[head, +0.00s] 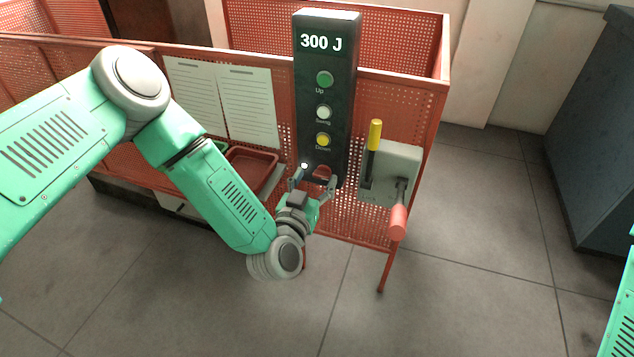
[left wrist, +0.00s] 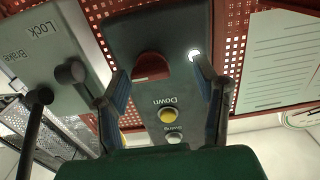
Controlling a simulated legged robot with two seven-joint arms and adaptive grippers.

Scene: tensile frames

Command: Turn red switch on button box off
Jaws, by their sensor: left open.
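The dark button box (head: 340,75) hangs on the red perforated frame, marked 300 J, with green, white and yellow buttons in a column. The red switch (head: 322,172) is at its lower end, and it also shows in the left wrist view (left wrist: 151,67). A lit white lamp (head: 304,166) is beside it. My left gripper (head: 313,183) is open at the lower end of the box, its fingers on either side of the red switch. In the left wrist view the fingers (left wrist: 165,85) are apart, with the switch between and beyond them. I cannot tell whether they touch it.
Right of the box is a grey panel (head: 405,160) with a yellow-tipped lever (head: 374,135) and a red-handled lever (head: 398,222). Paper sheets (head: 248,105) and a red tray (head: 250,168) are to the left. The floor in front is clear.

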